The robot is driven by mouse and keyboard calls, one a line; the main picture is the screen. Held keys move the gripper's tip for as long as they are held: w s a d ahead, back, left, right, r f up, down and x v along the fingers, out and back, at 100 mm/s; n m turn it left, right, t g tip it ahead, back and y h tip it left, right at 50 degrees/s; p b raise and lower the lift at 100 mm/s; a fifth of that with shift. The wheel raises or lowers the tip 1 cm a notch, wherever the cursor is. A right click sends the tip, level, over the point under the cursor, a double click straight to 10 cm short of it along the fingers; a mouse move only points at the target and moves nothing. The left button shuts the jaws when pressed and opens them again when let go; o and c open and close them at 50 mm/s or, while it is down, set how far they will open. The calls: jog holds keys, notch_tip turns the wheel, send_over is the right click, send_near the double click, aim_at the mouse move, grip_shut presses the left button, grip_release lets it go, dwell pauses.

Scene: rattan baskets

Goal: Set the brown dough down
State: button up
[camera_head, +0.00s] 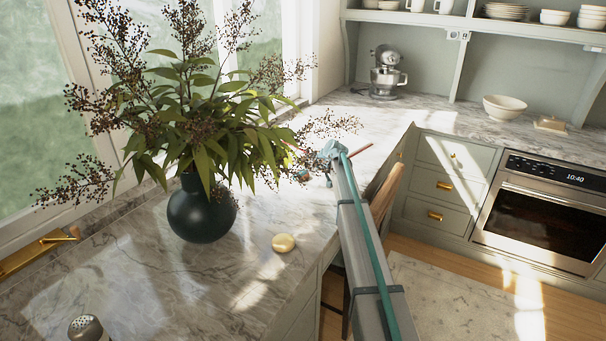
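My arm reaches from the lower right over the marble counter, and its far end, where my gripper (325,158) is, shows small beside the plant's leaves. The fingers are too small and partly hidden, so I cannot tell if they are open or shut or hold anything. I cannot make out a brown dough for certain. A small round pale-yellow piece (284,243) lies on the near counter, left of my arm and apart from it; whether it is dough is unclear.
A dark round vase (201,212) with tall leafy, berried branches stands left of my arm, its foliage close to my gripper. A shaker (87,328) stands at the lower left. A stand mixer (386,75), a white bowl (504,107) and an oven (540,212) are farther back. The front counter has bare room.

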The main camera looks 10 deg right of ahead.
jog(key=o, duration=0.7)
jog(key=shift+r, duration=0.1)
jog(key=b+v, duration=0.2)
jog(key=v, duration=1)
jog(key=shift+d, duration=0.1)
